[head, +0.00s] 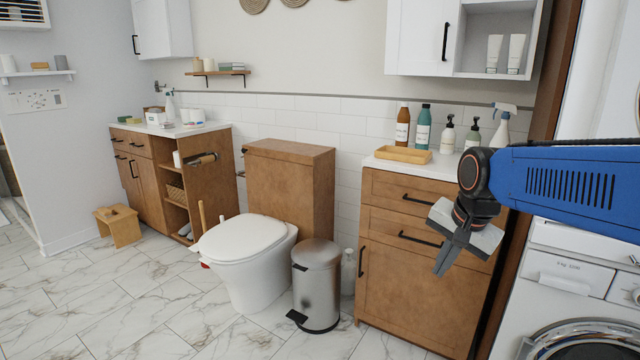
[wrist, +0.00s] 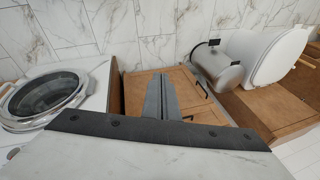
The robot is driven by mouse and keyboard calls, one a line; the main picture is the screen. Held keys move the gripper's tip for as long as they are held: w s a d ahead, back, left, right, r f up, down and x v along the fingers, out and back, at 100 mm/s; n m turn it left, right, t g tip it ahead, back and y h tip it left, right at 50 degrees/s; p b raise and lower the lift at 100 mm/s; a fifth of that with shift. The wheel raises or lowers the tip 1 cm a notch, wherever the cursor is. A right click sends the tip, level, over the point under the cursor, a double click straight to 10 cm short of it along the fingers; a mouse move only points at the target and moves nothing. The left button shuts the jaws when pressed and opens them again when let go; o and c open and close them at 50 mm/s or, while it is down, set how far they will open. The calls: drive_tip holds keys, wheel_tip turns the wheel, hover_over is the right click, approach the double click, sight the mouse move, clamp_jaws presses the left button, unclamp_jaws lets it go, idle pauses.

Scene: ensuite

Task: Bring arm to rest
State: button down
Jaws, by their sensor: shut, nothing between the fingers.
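My gripper (head: 447,258) hangs from my blue arm at the right of the head view, pointing down and a little left. It is in front of the drawers of the right wooden cabinet (head: 400,285). Its fingers are together with nothing between them. In the wrist view my gripper (wrist: 160,82) shows its fingers closed, with the cabinet's wooden front (wrist: 195,88) behind them. Whether the fingers touch the cabinet cannot be told, but no contact shows.
A washing machine (head: 570,275) stands right of the cabinet. A steel bin (head: 317,285) and a toilet (head: 245,260) stand to its left. Bottles (head: 423,128) and a wooden tray (head: 403,154) are on the counter. Marble floor (head: 130,300) is clear at front left.

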drive_tip(key=s+d+f+n, duration=0.1)
drive_tip(key=s+f+n, duration=0.3)
drive_tip(key=s, duration=0.6)
drive_tip(key=s+d+f+n, duration=0.1)
drive_tip(key=s+f+n, duration=0.3)
drive_tip(key=s, duration=0.5)
drive_tip(key=shift+s+d+n+t+h, duration=0.3)
drive_tip(key=shift+s+n+t, duration=0.1)
